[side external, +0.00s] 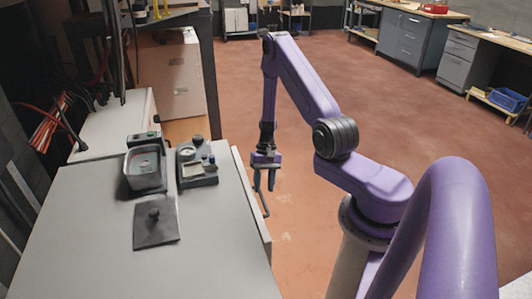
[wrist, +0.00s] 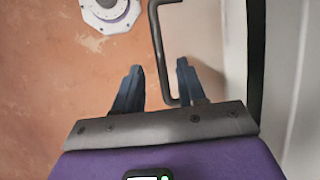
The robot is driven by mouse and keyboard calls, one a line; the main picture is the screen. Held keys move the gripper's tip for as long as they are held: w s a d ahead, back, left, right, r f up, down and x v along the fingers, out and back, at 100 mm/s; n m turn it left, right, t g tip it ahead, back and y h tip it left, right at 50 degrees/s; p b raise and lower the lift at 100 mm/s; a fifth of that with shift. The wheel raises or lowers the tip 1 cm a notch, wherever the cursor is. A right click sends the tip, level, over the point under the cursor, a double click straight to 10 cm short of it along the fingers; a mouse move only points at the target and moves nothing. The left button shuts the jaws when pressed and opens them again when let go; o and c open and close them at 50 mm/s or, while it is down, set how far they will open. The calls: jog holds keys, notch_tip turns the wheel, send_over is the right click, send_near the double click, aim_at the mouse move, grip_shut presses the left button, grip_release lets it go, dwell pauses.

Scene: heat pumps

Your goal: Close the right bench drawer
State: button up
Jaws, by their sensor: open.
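The right bench drawer shows as a pale front panel (side external: 252,212) along the right side of the grey bench. In the wrist view the drawer front (wrist: 235,45) is at the right, with a dark gap beside it. Its dark bar handle (wrist: 157,35) sticks out from the front, and it also shows in the side view (side external: 262,203). My gripper (side external: 264,188) is open and points down at the handle. In the wrist view its two fingers (wrist: 160,75) stand on either side of the handle's near end. I cannot tell whether they touch it.
On the bench top (side external: 85,240) are a grey tray-like device (side external: 146,170), a small instrument (side external: 197,168) and a dark square plate with a knob (side external: 156,225). A tall frame (side external: 205,75) stands behind. The reddish floor right of the bench is open.

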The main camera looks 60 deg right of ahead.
jog(key=v, duration=1.4)
jog(key=shift+d+r, duration=0.2)
jog(key=shift+r, duration=0.05)
jog(key=shift+c, duration=0.3)
jog(key=shift+f, duration=0.1)
jog(key=c, duration=0.5)
jog(key=w+d+f+t, duration=0.1)
jog(key=d+f, duration=0.1)
jog(key=d+f+t+y, duration=0.1)
jog(key=d, duration=0.1)
jog(key=w+d+f+t+y, duration=0.1)
jog(key=d+f, duration=0.1)
jog(key=shift+w+f+t, duration=0.35)
jog(key=shift+w+t, duration=0.05)
grip_shut()
jog(key=w+d+f+t, duration=0.1)
jog(key=d+f+t, duration=0.4)
jog(key=d+f, duration=0.15)
jog(key=w+a+f, duration=0.5)
jog(key=w+a, duration=0.2)
jog(key=w, duration=0.1)
jog(key=shift+w+f, duration=0.2)
jog(key=shift+f, duration=0.15)
